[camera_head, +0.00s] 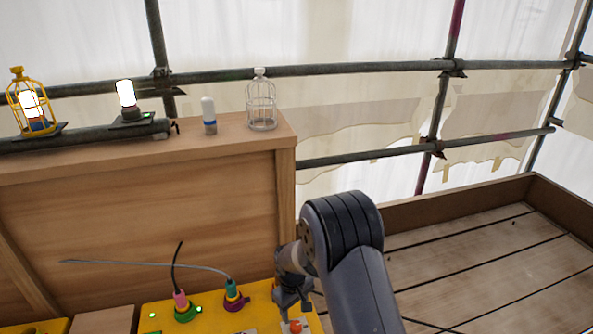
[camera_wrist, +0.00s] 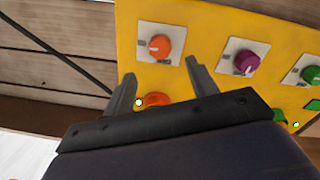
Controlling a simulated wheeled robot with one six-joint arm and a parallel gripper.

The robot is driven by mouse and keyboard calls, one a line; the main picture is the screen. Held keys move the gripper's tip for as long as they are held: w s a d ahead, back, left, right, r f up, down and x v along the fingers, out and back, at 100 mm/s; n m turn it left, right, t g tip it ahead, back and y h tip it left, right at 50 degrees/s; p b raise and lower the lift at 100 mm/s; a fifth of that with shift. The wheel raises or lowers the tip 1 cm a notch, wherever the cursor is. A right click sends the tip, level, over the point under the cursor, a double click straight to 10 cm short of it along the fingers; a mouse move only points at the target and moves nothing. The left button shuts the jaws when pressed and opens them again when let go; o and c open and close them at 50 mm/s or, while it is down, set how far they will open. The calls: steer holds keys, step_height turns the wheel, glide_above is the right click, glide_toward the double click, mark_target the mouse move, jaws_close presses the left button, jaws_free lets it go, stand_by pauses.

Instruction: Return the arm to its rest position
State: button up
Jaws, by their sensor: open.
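My arm rises at the bottom centre of the head view and bends down to my gripper (camera_head: 292,298), which hangs over the right part of a yellow panel (camera_head: 258,311). In the wrist view my gripper (camera_wrist: 158,82) has its two fingers apart with nothing held between them. Beyond the fingertips is an orange knob (camera_wrist: 160,46) on a white plate, on the yellow panel (camera_wrist: 204,22). Another orange part (camera_wrist: 156,99) shows between the fingers, partly hidden by the gripper body. I cannot tell whether the fingers touch the panel.
A purple knob (camera_wrist: 245,61) and a green knob (camera_wrist: 311,75) lie right of the fingers. Plugs with cables (camera_head: 182,305) stand on the panel. A wooden cabinet (camera_head: 140,210) bears a white wire cage (camera_head: 262,103) and a small bottle-like item (camera_head: 209,116). Planked floor (camera_head: 470,260) is open at right.

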mark_target(296, 324)
step_height(296, 324, down, 9)
steer(key=b, duration=0.4)
steer(key=shift+w+d, duration=0.15)
steer(key=shift+r+n, duration=0.3)
steer(key=shift+n, duration=0.6)
steer(key=n, duration=0.3)
steer(key=shift+n, duration=0.3)
steer(key=n, duration=0.3)
steer(key=shift+n, duration=0.3)
steer(key=n+b, duration=0.1)
steer(key=n, duration=0.3)
steer(key=shift+d+y, duration=0.1)
steer(key=shift+y, duration=0.2)
steer(key=n+b, duration=0.1)
steer(key=n, duration=0.4)
steer(key=shift+r+p, duration=0.45)
steer(key=shift+r, duration=0.55)
